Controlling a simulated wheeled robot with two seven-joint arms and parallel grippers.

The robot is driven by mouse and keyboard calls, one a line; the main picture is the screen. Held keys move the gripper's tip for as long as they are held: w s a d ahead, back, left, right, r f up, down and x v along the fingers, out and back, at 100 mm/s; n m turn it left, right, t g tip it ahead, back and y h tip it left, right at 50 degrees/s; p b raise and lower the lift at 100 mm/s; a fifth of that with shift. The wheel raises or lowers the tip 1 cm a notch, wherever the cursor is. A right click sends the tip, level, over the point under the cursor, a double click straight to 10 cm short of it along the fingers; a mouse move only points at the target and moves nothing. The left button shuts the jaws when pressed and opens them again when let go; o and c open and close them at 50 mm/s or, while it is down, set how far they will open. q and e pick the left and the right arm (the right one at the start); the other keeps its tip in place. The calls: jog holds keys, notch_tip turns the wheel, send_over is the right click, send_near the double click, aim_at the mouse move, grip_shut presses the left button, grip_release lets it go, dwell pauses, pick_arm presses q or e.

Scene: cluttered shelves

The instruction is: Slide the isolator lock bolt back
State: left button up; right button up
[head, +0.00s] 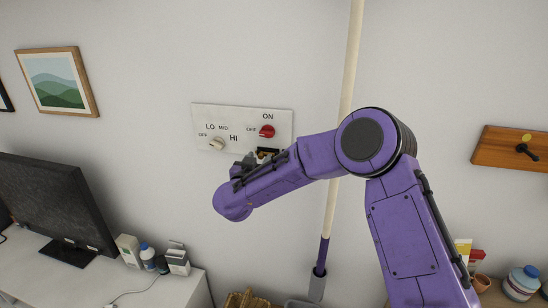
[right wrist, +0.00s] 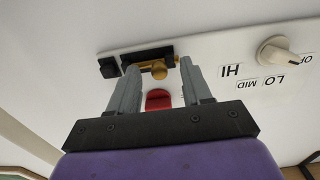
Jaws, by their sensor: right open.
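The isolator lock bolt (right wrist: 159,70) is a brass bolt with a rounded knob, set in a black bracket (right wrist: 138,56) on the white wall panel (head: 225,112). In the head view the bolt (head: 267,152) shows only partly, just above my purple right forearm. My right gripper (right wrist: 157,64) is open, its two grey fingers reaching to either side of the bolt knob. I cannot tell whether either finger touches it. The red rotary knob (right wrist: 158,99) shows between the fingers, and above the bolt in the head view. My left gripper is not in view.
A cream selector knob (head: 217,143) sits left on the same panel. A pale pole (head: 351,50) runs close to the panel's right, behind my arm. A monitor (head: 55,205) and small bottles stand on a white desk at lower left. A wooden hook board (head: 495,145) hangs at right.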

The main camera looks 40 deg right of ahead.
jog(key=p+v, duration=0.1)
jog(key=v, duration=0.4)
dwell(0.5)
dwell(0.4)
jog(key=s+a+f+y+b, duration=0.1)
jog(key=s+a+f+y, duration=0.15)
jog(key=f, duration=0.65)
jog(key=s+a+f+y+b, duration=0.1)
jog(key=s+f+y+b, duration=0.2)
jog(key=f, duration=0.5)
jog(key=s+a+f+y, duration=0.2)
jog(key=s+f+y, duration=0.15)
jog(key=f, duration=0.55)
jog(key=s+d+f+n+g+b, duration=0.1)
jog(key=s+f+g+b, duration=0.2)
jog(key=s+f, duration=0.9)
jog(key=s+d+f+n+g+y+b, duration=0.1)
jog(key=s+f+g+b, duration=0.3)
jog(key=s+f, duration=0.8)
jog(key=s+n+g, duration=0.1)
jog(key=s, duration=0.5)
jog(key=shift+s+d+f+b, duration=0.2)
jog(key=shift+b, duration=0.1)
